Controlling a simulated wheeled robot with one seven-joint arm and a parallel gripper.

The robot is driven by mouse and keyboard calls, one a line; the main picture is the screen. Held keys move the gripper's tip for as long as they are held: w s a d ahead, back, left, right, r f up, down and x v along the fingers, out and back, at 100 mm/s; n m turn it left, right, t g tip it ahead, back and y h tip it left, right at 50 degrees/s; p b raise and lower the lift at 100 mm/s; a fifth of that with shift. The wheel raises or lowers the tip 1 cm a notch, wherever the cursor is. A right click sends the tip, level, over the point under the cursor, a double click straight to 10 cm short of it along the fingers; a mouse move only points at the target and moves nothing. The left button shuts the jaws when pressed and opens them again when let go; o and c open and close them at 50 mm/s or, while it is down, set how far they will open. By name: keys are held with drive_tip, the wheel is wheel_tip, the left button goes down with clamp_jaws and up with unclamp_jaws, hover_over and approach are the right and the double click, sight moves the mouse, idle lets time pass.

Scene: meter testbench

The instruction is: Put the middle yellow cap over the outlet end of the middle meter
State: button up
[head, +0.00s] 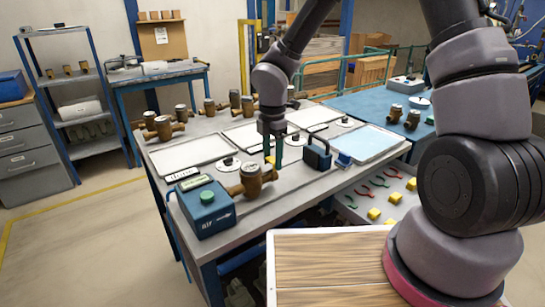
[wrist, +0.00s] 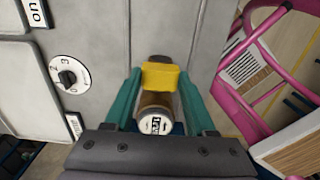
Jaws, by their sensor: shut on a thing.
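My gripper (head: 272,160) is shut on a yellow cap (wrist: 160,76), held between its two teal fingers. A brass meter (head: 250,182) lies at the front edge of the bench, just right of the blue box. In the wrist view the meter (wrist: 157,116) sits between the fingers, its pale round face toward the camera. The cap is right at one end of the meter in that view, overlapping it. I cannot tell whether the cap is over that end or only close to it. The fingers partly hide the cap in the head view.
The blue box (head: 207,207) with a green button stands left of the meter. A blue handled block (head: 318,160) stands to the right. A tray (head: 385,190) at the right front holds several yellow caps and hooks. Several other brass meters (head: 164,127) stand along the back.

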drive_tip(key=shift+f, duration=0.25)
drive_tip(key=shift+f, duration=0.4)
drive_tip(key=shift+f, duration=0.3)
idle(0.5)
drive_tip(key=shift+f, duration=0.65)
drive_tip(key=o, duration=1.2)
drive_tip(key=shift+r, duration=0.15)
drive_tip(key=shift+r, duration=3.4)
